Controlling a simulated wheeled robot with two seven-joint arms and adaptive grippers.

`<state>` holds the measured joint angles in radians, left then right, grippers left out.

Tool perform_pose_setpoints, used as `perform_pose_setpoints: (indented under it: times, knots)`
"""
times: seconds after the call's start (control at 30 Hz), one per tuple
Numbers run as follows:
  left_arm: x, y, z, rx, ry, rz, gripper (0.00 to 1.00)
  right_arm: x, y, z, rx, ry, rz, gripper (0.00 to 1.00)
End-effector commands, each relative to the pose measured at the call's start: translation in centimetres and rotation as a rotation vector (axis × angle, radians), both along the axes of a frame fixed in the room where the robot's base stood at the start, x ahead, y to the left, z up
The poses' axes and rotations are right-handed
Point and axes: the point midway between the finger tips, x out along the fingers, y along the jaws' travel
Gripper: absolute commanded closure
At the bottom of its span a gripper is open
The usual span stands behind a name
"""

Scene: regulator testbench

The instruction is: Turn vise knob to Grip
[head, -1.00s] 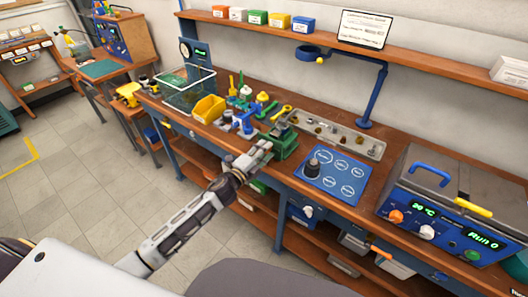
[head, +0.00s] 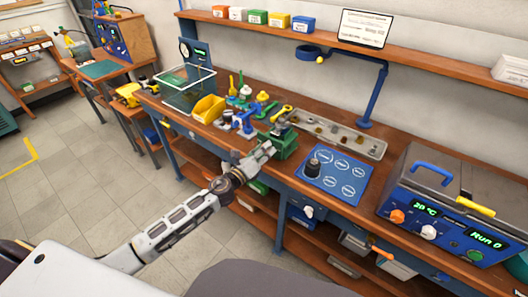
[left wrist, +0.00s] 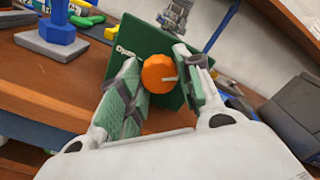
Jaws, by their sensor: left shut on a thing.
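The green vise (head: 286,146) stands at the front edge of the bench. In the left wrist view, its green face (left wrist: 180,35) carries a white label that reads "Open" at the left. The orange vise knob (left wrist: 158,79) sits on this face, with a white pointer line toward the right of the picture. My left gripper (head: 264,150) is at the front of the vise. In the left wrist view, its two green-padded fingers (left wrist: 160,75) are shut on the knob, one on each side. A Grip label cannot be made out. My right gripper is out of view.
A blue panel mat (head: 338,190) with a black knob lies right of the vise. A grey parts tray (head: 350,143) lies behind it. A yellow bin (head: 209,108) and several small tools stand to the left. A grey-blue device (head: 450,210) stands at the right.

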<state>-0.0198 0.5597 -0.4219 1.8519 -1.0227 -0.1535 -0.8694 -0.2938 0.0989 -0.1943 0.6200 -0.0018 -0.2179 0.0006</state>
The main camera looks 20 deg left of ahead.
Motion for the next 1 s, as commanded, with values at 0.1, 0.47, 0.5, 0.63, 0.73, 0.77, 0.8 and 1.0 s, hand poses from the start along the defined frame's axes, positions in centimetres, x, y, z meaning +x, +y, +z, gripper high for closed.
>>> perform_pose_setpoints:
  times: [0.1, 0.47, 0.5, 0.63, 0.73, 0.77, 0.8, 1.0]
  knots:
    - [-0.1, 0.0, -0.2, 0.107, -0.035, -0.002, 0.89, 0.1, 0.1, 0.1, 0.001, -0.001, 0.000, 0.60]
    - [0.0, 0.0, -0.2, 0.392, -0.139, -0.002, 0.89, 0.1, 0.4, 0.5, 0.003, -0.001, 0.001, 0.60]
    - [-0.1, 0.0, -0.2, 0.417, -0.147, -0.003, 0.89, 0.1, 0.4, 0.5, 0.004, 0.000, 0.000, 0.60]
    - [-0.1, 0.1, -0.3, 0.479, -0.169, -0.002, 0.89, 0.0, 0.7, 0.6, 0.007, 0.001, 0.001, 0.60]
    - [0.0, 0.1, -0.3, 0.512, -0.182, -0.001, 0.89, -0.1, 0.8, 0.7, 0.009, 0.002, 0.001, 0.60]
    - [0.0, 0.1, -0.3, 0.518, -0.184, -0.002, 0.89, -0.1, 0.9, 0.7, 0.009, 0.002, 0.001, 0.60]
    - [0.0, 0.1, -0.3, 0.526, -0.186, -0.002, 0.89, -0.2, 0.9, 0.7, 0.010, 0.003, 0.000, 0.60]
    - [-0.1, 0.1, -0.4, 0.541, -0.192, -0.002, 0.89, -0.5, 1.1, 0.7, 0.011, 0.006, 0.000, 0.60]
